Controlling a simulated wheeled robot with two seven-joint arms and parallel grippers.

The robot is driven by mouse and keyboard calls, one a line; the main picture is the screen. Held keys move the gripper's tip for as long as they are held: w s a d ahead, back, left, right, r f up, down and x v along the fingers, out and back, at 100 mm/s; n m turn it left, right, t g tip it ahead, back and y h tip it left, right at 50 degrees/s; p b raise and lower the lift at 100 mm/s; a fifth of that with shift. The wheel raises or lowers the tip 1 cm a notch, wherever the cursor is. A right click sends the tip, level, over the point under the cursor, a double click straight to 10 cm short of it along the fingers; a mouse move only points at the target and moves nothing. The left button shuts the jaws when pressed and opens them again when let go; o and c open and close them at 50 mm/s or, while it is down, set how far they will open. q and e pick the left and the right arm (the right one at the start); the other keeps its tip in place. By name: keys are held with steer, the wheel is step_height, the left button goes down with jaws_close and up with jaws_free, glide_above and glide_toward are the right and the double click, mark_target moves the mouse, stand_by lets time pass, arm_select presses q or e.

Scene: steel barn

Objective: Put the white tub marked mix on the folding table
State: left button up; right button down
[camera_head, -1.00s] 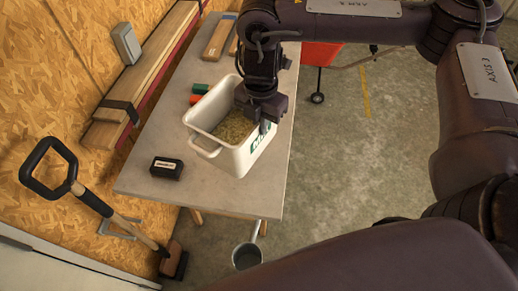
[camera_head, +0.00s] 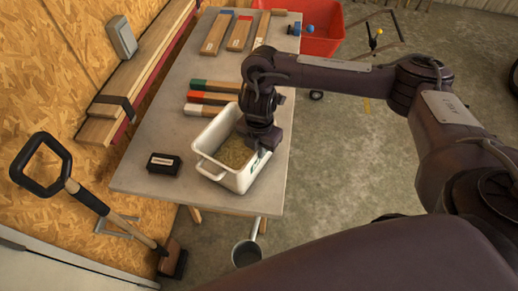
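The white tub (camera_head: 215,172), holding a tan grainy fill, is over the near part of the grey folding table (camera_head: 150,130). It looks upright and appears to rest on the tabletop, though its underside is hard to see. Green marking shows on its right side. My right gripper (camera_head: 262,144) reaches down at the tub's right rim. Its fingers appear closed on that rim, but the arm partly hides them. My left gripper is not in view.
A black box (camera_head: 164,165) lies left of the tub. Wooden-handled tools with green, red and white ends (camera_head: 212,98) lie just beyond it. Boards (camera_head: 240,33) lie at the far end. A red bin (camera_head: 322,40) stands behind, and a shovel (camera_head: 90,200) leans at the left.

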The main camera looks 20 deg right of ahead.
steer(key=shift+w, duration=0.1)
steer(key=shift+f, duration=0.1)
steer(key=c, duration=1.7)
jaws_free()
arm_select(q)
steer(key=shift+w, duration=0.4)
arm_select(e)
steer(key=shift+o, duration=0.3)
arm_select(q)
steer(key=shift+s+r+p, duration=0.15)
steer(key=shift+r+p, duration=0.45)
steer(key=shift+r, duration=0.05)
arm_select(e)
step_height(320, 180, up, 12)
steer(key=shift+s, duration=0.2)
